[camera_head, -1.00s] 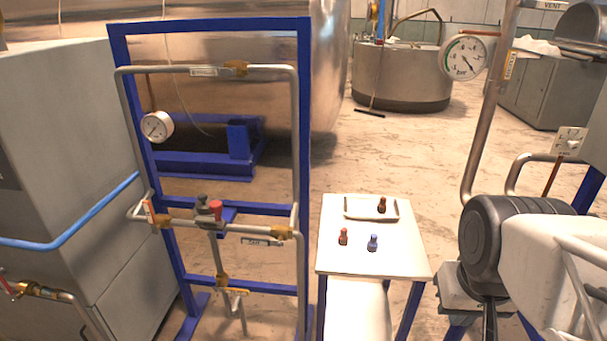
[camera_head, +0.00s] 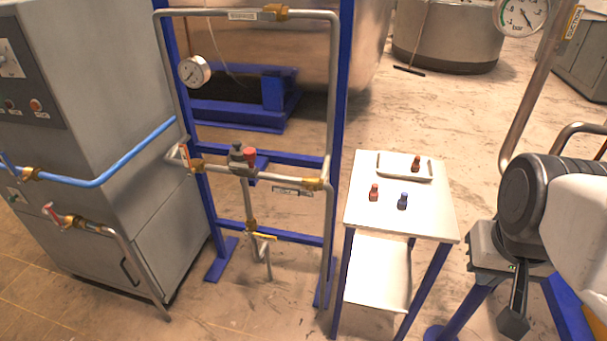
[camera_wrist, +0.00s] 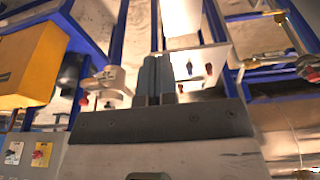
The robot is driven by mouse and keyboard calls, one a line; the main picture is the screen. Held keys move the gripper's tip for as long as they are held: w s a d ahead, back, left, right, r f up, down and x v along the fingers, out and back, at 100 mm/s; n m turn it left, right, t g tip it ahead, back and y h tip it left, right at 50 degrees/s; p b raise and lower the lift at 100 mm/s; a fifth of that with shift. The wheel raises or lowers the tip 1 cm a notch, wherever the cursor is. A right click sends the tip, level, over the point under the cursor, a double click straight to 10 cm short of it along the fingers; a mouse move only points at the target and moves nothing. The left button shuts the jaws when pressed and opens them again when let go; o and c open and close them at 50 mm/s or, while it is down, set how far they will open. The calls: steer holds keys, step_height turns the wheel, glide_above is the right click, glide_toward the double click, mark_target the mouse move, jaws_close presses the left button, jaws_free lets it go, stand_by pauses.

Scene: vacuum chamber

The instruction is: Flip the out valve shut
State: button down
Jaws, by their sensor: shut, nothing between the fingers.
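The valve panel is a blue frame (camera_head: 342,120) with grey pipes and brass valves. Brass fittings show on the top pipe (camera_head: 275,12), at the right of the middle pipe (camera_head: 312,183) and on the lower branch (camera_head: 252,227). A valve with a red handle (camera_head: 184,154) is at the left end of the middle pipe. The pipe tags are too small to read, so I cannot tell which valve is the out valve. In the wrist view my gripper (camera_wrist: 158,68) is shut and empty, apart from the panel's pipes (camera_wrist: 268,60) at the right.
A white table (camera_head: 370,220) right of the panel holds a tray (camera_head: 390,175) and small red, blue and brown bottles. A grey cabinet (camera_head: 100,100) with a blue pipe (camera_head: 130,160) stands left. A yellow box (camera_wrist: 30,65) is left in the wrist view. Floor shows before the panel.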

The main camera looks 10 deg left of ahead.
steer(key=w+a+f+n+h, duration=0.2)
steer(key=w+a+n, duration=0.2)
steer(key=w, duration=0.4)
steer(key=w+a+f+n+h, duration=0.25)
steer(key=w+a+n, duration=0.2)
steer(key=w, duration=0.35)
steer(key=w+a+f+n+t+h, duration=0.3)
steer(key=w+a+f+n, duration=0.3)
steer(key=w+a+f, duration=0.5)
steer(key=w+a+f+n+t, duration=0.3)
steer(key=w+a+f, duration=0.15)
steer(key=f, duration=0.55)
steer(key=w+a+f+n+t, duration=0.2)
steer(key=w+a+f+t, duration=0.15)
steer(key=a+f, duration=0.45)
steer(key=w+a+f+n+t, duration=0.3)
steer(key=w+a+f+t, duration=0.1)
steer(key=f, duration=0.8)
steer(key=s+a+r+n+t+y, duration=0.2)
steer(key=s+a+n+t+y, duration=0.4)
steer(key=a+n+t, duration=0.3)
steer(key=n+t+y, duration=0.1)
steer(key=n+t, duration=0.1)
steer(key=n, duration=0.2)
steer(key=shift+s+r+n+y, duration=0.35)
steer(key=shift+s, duration=0.05)
